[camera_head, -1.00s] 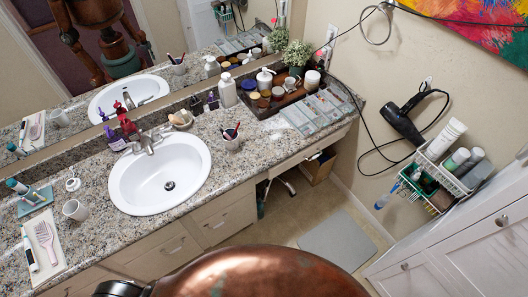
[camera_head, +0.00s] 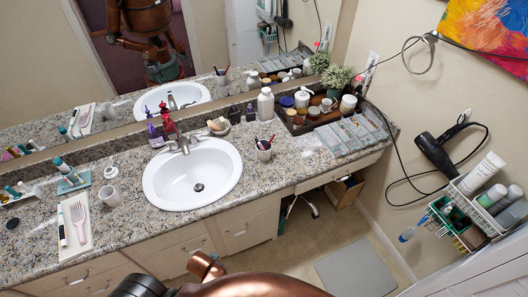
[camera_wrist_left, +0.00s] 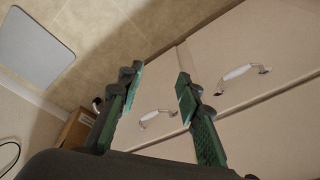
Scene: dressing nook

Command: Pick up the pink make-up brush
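I cannot make out a pink make-up brush for certain. A pink hairbrush (camera_head: 79,215) lies on a white cloth (camera_head: 78,246) at the left of the counter in the head view. A cup (camera_head: 264,153) right of the sink holds thin sticks, one red and one dark, too small to identify. A small tray (camera_head: 28,197) with little items sits at the far left edge. My left gripper (camera_wrist_left: 159,80) is open and empty in the left wrist view, its green-padded fingers apart before the cabinet fronts, away from the countertop items. My right gripper is not in view.
The sink (camera_head: 192,174) and faucet (camera_head: 183,143) take the counter's middle. A white mug (camera_head: 109,196) stands left of it. A wooden tray (camera_head: 300,126) of jars and a plant (camera_head: 337,78) fill the back right. A hair dryer (camera_head: 436,152) hangs on the wall.

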